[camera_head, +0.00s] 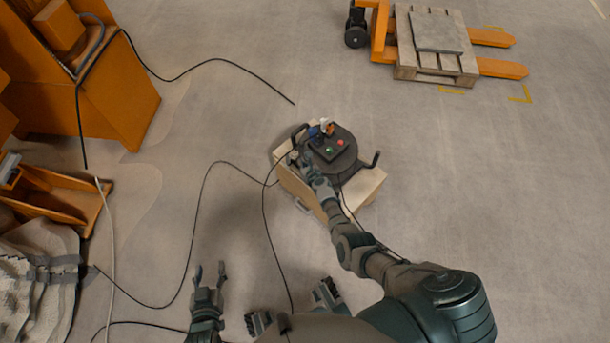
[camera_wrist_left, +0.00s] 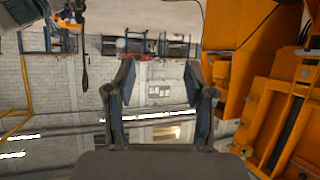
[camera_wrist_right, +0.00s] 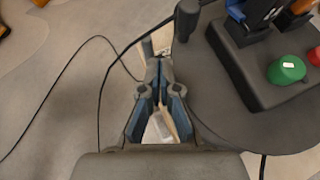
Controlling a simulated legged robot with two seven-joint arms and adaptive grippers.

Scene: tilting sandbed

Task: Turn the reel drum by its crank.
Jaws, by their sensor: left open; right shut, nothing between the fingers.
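The dark round reel drum (camera_head: 335,150) stands on a pale wooden base in the head view. Its top disc (camera_wrist_right: 235,95) fills the right of the right wrist view. A dark crank-like handle (camera_head: 375,160) sticks out at the drum's right side, and another dark handle (camera_head: 298,133) at its left. My right gripper (camera_head: 297,160) is shut and empty at the drum's left edge; its fingers (camera_wrist_right: 158,70) are beside the disc, close to an upright dark grip (camera_wrist_right: 187,18). My left gripper (camera_head: 210,270) is open and empty, away from the drum; its fingers (camera_wrist_left: 158,75) show spread.
A control box with green and red buttons (camera_head: 332,147) sits on the drum. Black cables (camera_head: 205,185) run across the floor. Orange machinery (camera_head: 100,95) stands at the left; a pallet (camera_head: 435,70) on an orange pallet truck is at the back right. The right floor is clear.

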